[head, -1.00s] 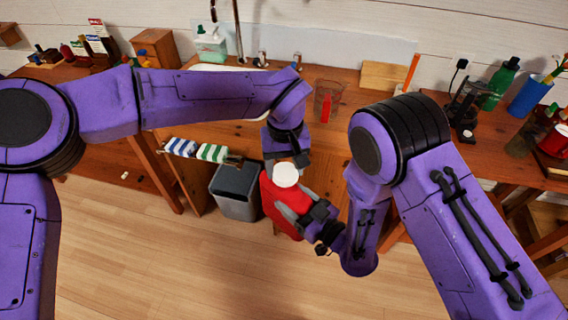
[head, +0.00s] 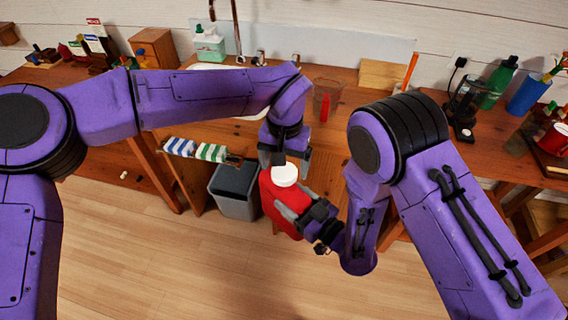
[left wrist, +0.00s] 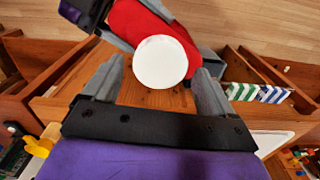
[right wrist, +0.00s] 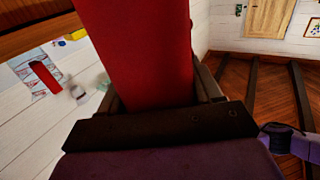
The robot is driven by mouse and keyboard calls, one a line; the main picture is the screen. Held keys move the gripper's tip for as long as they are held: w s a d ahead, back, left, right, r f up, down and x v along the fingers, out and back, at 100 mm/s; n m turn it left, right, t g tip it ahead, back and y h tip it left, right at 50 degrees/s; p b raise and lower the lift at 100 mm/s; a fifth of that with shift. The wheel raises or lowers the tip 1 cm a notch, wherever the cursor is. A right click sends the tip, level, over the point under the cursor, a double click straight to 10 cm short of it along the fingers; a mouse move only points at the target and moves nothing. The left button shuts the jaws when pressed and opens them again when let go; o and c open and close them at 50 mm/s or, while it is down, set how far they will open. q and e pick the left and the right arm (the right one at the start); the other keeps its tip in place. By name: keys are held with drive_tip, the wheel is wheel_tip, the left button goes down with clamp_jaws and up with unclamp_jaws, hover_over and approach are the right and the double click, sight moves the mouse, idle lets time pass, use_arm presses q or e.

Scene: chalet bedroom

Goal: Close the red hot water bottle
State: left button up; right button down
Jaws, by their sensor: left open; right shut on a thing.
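The red hot water bottle (head: 280,208) is held in front of the wooden counter, with a round white cap (head: 285,175) at its top. My right gripper (head: 300,212) is shut on the bottle's body; the red body fills the space between its fingers in the right wrist view (right wrist: 140,50). My left gripper (head: 287,158) is open just above and behind the cap. In the left wrist view the white cap (left wrist: 160,62) lies between and just beyond the open fingertips, apart from both. Whether the cap is seated on the neck is hidden.
A grey bin (head: 235,188) stands on the floor left of the bottle. Striped towels (head: 195,149) hang at the counter's front. A clear measuring jug (head: 327,100) stands on the counter behind, and a green bottle (head: 498,83) is at the right.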

use_arm(q)
drive_tip(key=shift+r, duration=1.95)
drive_tip(key=shift+c, duration=0.2)
